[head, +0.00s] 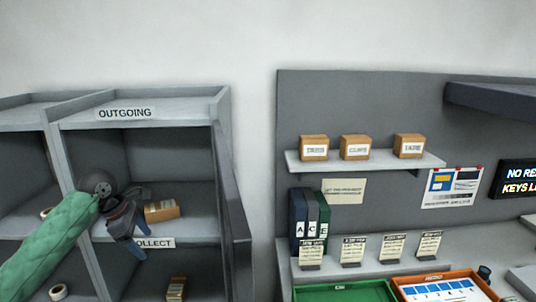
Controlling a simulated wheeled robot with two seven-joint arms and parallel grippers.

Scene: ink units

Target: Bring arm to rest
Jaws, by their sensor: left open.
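My left arm (50,245), in a green sleeve, comes in from the lower left. My left gripper (136,230) is open, in front of the grey shelf unit (226,175) and its middle compartment. A small brown box (162,210) lies in that compartment just right of the gripper; whether they touch I cannot tell. The gripper partly covers the "COLLECT" label (156,243) on the shelf edge. My right gripper is not in view.
The unit's top label reads "OUTGOING" (125,112). Another small box (177,289) stands in the lower compartment. Tape rolls (58,292) lie at left. At right, a wall shelf (366,161) holds three cartons above binders (309,220), cards, a green tray (345,291) and an orange tray (440,284).

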